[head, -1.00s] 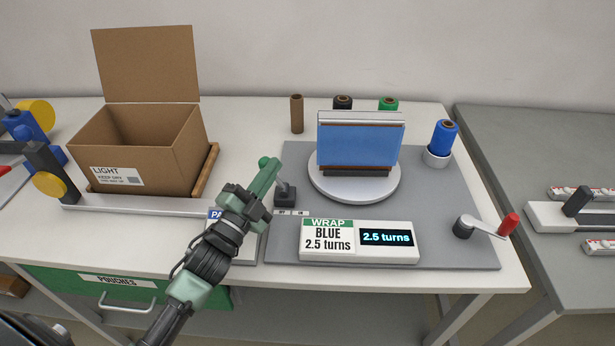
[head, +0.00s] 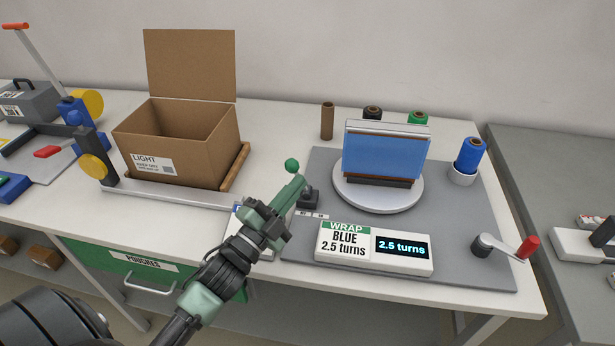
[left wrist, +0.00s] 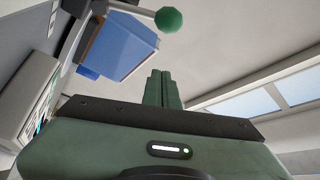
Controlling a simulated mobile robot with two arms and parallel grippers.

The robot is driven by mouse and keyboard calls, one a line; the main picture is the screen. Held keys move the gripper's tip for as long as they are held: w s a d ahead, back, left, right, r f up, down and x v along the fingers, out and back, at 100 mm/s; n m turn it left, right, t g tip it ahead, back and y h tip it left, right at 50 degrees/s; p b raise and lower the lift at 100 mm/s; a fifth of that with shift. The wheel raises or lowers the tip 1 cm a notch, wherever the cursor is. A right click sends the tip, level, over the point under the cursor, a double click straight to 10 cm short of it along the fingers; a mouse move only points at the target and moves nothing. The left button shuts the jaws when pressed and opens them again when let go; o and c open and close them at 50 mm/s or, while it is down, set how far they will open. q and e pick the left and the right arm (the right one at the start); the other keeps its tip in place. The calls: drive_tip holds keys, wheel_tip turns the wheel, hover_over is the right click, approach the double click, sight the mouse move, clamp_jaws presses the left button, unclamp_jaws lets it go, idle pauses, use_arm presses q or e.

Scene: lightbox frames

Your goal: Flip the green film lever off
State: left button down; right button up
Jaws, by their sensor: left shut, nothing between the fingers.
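The green ball knob (head: 292,165) of the film lever stands just above my fingertips in the head view. The lever's dark base (head: 309,198) sits at the left edge of the grey wrapping mat, and the lever leans left from it. My fingers partly hide its shaft. My left gripper (head: 299,182) is shut and empty, in front of the lever. In the left wrist view the shut fingers (left wrist: 161,88) point up the picture, and the knob (left wrist: 169,19) shows beyond their tips, with its shaft running left. I cannot tell whether the fingers touch the shaft. My right gripper is not in view.
A turntable (head: 378,205) holds a blue-wrapped item (head: 385,155). A display box (head: 375,250) reads BLUE, 2.5 turns. A crank (head: 505,247) and blue film roll (head: 468,155) stand right. An open carton (head: 175,155) is left, with a grey bar (head: 175,197) before it.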

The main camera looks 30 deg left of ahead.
use_arm(q)
drive_tip(key=v, duration=0.4)
drive_tip(key=shift+s+a+f+b, duration=0.1)
drive_tip(key=shift+a+f+b, duration=0.1)
drive_tip(key=shift+b, duration=0.2)
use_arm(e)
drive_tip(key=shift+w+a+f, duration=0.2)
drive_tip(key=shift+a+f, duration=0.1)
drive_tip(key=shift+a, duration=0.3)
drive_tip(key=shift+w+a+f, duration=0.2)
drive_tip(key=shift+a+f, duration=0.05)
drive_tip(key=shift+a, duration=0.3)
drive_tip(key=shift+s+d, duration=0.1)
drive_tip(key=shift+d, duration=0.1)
